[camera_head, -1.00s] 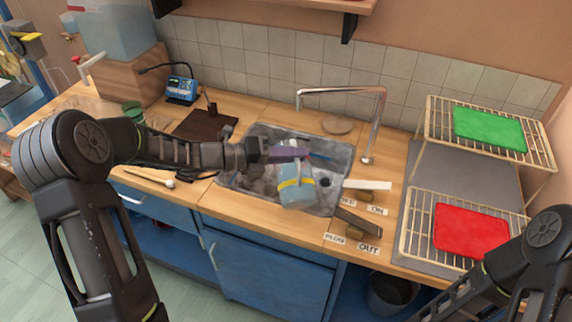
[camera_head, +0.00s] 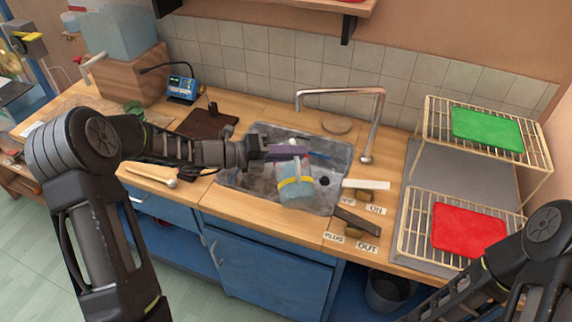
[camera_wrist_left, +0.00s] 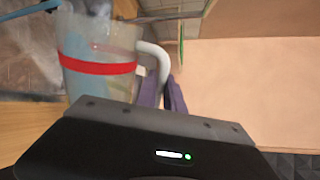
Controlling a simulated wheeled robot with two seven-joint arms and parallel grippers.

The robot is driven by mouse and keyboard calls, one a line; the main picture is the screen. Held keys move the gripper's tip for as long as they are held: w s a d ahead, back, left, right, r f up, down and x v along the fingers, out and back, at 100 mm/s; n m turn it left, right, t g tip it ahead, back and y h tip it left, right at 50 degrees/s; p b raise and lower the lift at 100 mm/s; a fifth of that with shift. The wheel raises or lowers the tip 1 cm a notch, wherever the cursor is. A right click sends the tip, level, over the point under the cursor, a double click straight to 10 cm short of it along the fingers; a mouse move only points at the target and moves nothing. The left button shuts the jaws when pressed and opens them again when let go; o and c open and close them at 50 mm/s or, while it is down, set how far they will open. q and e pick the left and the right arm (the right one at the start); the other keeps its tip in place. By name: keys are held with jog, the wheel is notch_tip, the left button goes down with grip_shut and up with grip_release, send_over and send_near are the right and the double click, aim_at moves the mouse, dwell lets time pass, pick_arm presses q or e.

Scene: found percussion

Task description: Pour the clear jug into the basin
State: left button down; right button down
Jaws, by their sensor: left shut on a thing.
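The clear jug (camera_head: 296,194) is over the grey sink basin (camera_head: 232,182) and looks tilted. It shows a yellow band in the head view. In the left wrist view the jug (camera_wrist_left: 98,90) has a red band and a pale handle, with bluish liquid or tint inside. My left gripper (camera_head: 287,152), with purple fingers, reaches in from the left and is shut on the jug's handle. The fingers (camera_wrist_left: 174,98) are partly hidden behind the gripper body in the wrist view. My right arm shows at lower right, but its gripper is out of view.
A chrome faucet (camera_head: 372,125) arches over the back right of the basin. A white lever (camera_head: 366,184) and a dark lever (camera_head: 357,221) sit at its right edge. Wire racks hold a green board (camera_head: 487,130) and a red board (camera_head: 468,231). A white-tipped stick (camera_head: 150,177) lies front left.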

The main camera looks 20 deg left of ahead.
pick_arm(q)
jog(key=shift+w+a+f+n+p, duration=0.2)
jog(key=shift+w+a+n+p, duration=0.1)
jog(key=shift+w+p, duration=0.25)
jog(key=shift+w+a+f+n, duration=0.15)
jog(key=shift+w+a+f, duration=0.1)
jog(key=shift+w, duration=0.15)
jog(key=shift+w+a+f+n, duration=0.15)
jog(key=shift+w+f, duration=0.05)
jog(key=shift+w, duration=0.2)
dwell(0.6)
jog(key=shift+w+a+r+n+g, duration=0.3)
jog(key=shift+w+n, duration=0.1)
jog(key=shift+w, duration=0.2)
dwell(0.4)
jog(key=shift+s+d+f+m, duration=0.2)
jog(key=shift+s, duration=0.2)
jog(key=shift+s+d+f+m, duration=0.15)
jog(key=shift+s+f+m, duration=0.05)
jog(key=shift+s, duration=0.15)
jog(key=shift+s+d+r+m+b, duration=0.3)
jog(key=shift+s+r+b, duration=0.1)
jog(key=shift+s, duration=0.25)
jog(key=shift+s+d+r+m+b, duration=0.25)
jog(key=shift+s+d+r+m, duration=0.1)
jog(key=shift+s, duration=0.25)
jog(key=shift+w+a, duration=0.1)
jog(key=shift+w, duration=0.1)
jog(key=shift+s, duration=0.1)
